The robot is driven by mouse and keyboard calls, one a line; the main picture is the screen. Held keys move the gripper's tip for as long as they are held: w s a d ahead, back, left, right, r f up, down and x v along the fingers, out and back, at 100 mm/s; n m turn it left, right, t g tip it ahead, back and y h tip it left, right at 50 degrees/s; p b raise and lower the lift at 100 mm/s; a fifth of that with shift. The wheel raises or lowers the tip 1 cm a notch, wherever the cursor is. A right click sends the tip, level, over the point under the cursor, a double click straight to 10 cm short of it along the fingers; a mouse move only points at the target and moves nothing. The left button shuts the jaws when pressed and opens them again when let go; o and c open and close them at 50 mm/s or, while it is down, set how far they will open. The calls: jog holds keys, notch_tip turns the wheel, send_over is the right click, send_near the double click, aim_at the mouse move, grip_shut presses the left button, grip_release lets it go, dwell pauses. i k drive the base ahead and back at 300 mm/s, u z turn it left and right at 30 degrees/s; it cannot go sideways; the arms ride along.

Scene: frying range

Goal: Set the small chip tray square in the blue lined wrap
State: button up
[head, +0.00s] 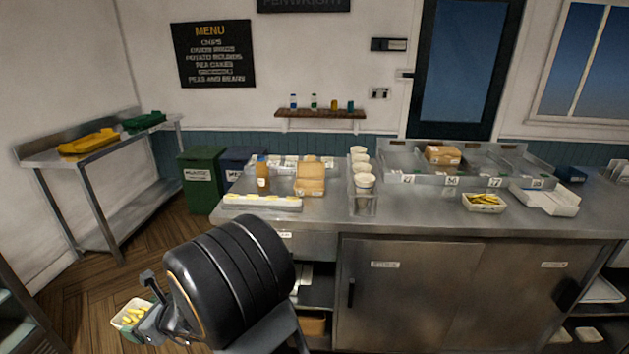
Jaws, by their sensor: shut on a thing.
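My gripper (149,322) is low at the left of the head view, beyond my dark arm. It is shut on a small pale tray of yellow chips (127,317), held out over the wooden floor and left of the counter. The fingers are partly hidden, so the exact grip is unclear. A second pale tray of chips (483,202) stands on the right part of the steel counter (420,212). A white open wrap or box (547,199) lies to its right; I cannot make out a blue lining in it.
A brown open carton (310,178), a sauce bottle (262,173) and stacked cups (361,170) occupy the counter's left half. A steel side table (62,158) bears yellow and green trays. Green and blue bins stand by the wall. Bare counter lies around the second chip tray.

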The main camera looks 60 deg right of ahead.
aim_at(541, 199)
jog(key=z, duration=1.9)
